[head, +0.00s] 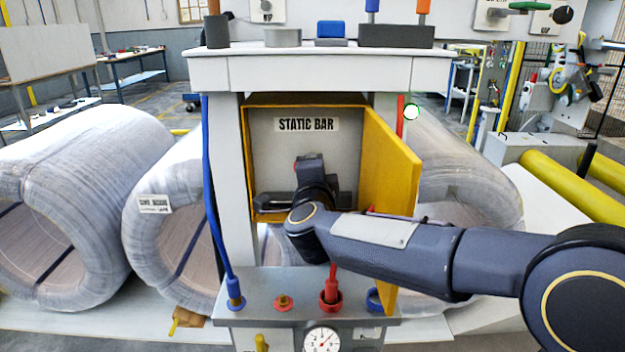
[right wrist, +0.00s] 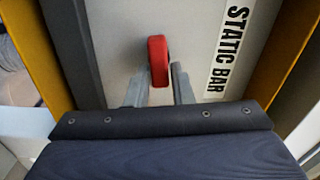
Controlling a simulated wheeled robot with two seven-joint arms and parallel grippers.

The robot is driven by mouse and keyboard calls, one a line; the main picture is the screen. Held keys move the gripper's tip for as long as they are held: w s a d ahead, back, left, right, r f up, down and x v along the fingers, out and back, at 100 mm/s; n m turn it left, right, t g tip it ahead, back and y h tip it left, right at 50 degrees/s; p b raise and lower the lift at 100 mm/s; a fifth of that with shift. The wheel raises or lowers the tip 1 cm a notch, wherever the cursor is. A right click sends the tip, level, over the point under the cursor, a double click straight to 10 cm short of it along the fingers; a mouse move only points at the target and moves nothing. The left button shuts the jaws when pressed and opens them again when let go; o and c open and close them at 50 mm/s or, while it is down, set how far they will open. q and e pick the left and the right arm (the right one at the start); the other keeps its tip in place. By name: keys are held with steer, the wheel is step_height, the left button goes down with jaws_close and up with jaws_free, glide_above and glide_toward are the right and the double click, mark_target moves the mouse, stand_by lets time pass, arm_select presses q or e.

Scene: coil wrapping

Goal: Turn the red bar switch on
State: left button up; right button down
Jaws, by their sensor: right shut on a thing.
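The red bar switch (right wrist: 157,58) sits on the grey back panel of the box labelled STATIC BAR, in the right wrist view. My right gripper (right wrist: 160,78) has its two grey fingers on either side of the switch and is shut on it. In the head view my right arm reaches from the right into the open box (head: 262,151), and the right gripper (head: 309,172) is at the panel below the label. It hides nearly all of the switch there. My left gripper is not in view.
The yellow door (head: 388,175) of the box stands open on the right, close to my right forearm. A console with a gauge (head: 321,340) stands below. Large wrapped coils (head: 90,150) lie behind on the left.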

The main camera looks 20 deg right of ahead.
steer(key=shift+f+m+b, duration=0.15)
steer(key=shift+m+b, duration=0.35)
steer(key=shift+m, duration=0.2)
steer(key=c, duration=1.4)
jaws_free()
steer(key=shift+o, duration=0.2)
steer(key=v, duration=0.8)
